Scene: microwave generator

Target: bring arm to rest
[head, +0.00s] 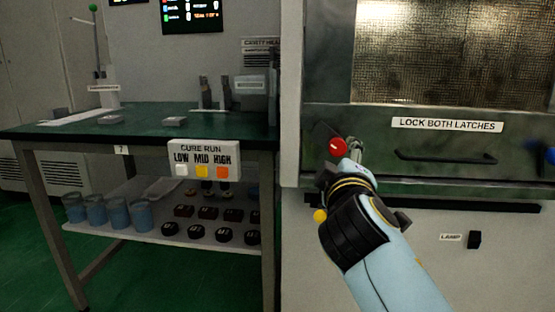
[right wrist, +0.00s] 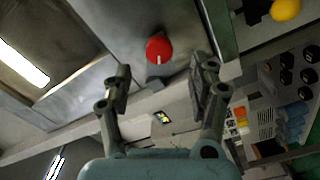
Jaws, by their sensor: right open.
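My right arm reaches in from the lower right in the head view. My right gripper (head: 341,158) is in front of the machine's lower left door area, close to a red knob (head: 338,146). In the right wrist view my right gripper (right wrist: 164,76) has its two fingers spread wide with nothing between them. The red knob also shows there (right wrist: 159,49), just beyond the fingertips and apart from them. My left gripper does not show in either view.
The machine's door carries a "LOCK BOTH LATCHES" label (head: 447,125) and a dark handle (head: 446,158). A yellow knob (head: 320,215) sits below the gripper. A green-topped bench (head: 150,116) stands left, with a button box (head: 204,160), blue cups and dark pucks below.

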